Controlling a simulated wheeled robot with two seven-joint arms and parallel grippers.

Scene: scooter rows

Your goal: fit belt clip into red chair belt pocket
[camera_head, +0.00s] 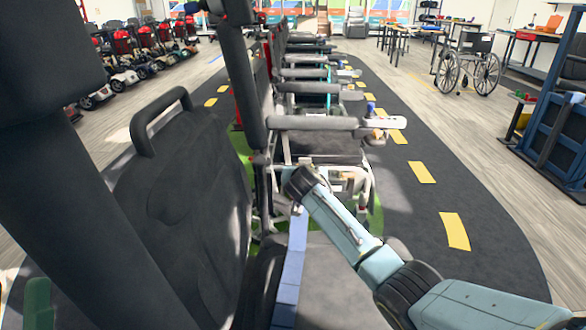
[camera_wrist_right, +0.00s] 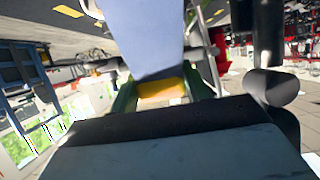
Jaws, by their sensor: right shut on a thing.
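My right gripper (camera_wrist_right: 163,90) shows green fingers in the wrist view, shut on a yellow belt clip (camera_wrist_right: 161,89). A wide blue belt (camera_wrist_right: 150,35) runs from the clip to the top of that view. In the head view a blue belt (camera_head: 291,268) lies beside the dark seat, near the end of my right arm; the fingers and clip cannot be made out there. A dark chair with a moulded backrest (camera_head: 185,200) is close at the left. I cannot pick out the red chair's belt pocket.
A row of chairs with padded armrests (camera_head: 312,123) runs away behind the workspace. Red scooters (camera_head: 122,45) stand at the far left. A wheelchair (camera_head: 468,68) and a blue folded frame (camera_head: 555,140) are at the right. The dark floor lane with yellow dashes (camera_head: 422,172) is clear.

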